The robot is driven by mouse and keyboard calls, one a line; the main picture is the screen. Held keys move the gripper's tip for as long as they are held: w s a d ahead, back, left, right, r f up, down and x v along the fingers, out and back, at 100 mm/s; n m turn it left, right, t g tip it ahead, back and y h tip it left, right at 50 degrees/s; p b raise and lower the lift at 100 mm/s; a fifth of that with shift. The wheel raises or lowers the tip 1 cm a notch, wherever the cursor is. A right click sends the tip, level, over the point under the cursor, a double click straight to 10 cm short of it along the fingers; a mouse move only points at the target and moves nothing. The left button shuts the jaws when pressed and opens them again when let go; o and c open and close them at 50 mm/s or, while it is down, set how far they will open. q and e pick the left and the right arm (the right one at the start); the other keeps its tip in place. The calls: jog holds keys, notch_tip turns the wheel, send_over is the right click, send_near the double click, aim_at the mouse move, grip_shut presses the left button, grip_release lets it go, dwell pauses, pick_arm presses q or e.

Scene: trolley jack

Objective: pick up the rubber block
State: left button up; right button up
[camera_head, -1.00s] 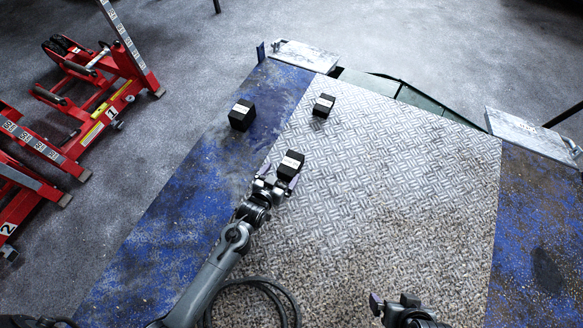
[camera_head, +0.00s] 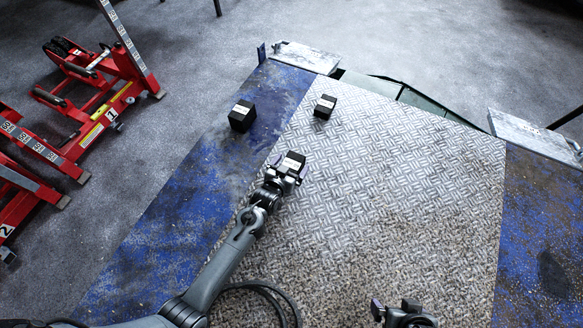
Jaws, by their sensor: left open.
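Several black rubber blocks with white labels are in view. One block (camera_head: 293,160) is right at my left gripper (camera_head: 288,167), which is open with a finger on either side of it. I cannot tell whether the fingers touch it. A second block (camera_head: 242,116) stands on the blue strip at the left. A third, smaller-looking block (camera_head: 324,106) stands on the metal tread plate, farther back. My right gripper (camera_head: 392,309) is at the bottom edge, partly cut off, away from the blocks; its jaw state is unclear.
The patterned metal plate (camera_head: 400,170) is clear right of the blocks. Red trolley jacks (camera_head: 100,100) stand on the grey floor at left. Metal flaps (camera_head: 305,56) sit at the platform's far end, beside a dark gap.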

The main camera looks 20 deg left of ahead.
pick_arm(q)
jog(key=c, duration=1.4)
jog(key=shift+r, duration=0.1)
jog(key=shift+c, duration=0.2)
jog(key=shift+r, duration=0.1)
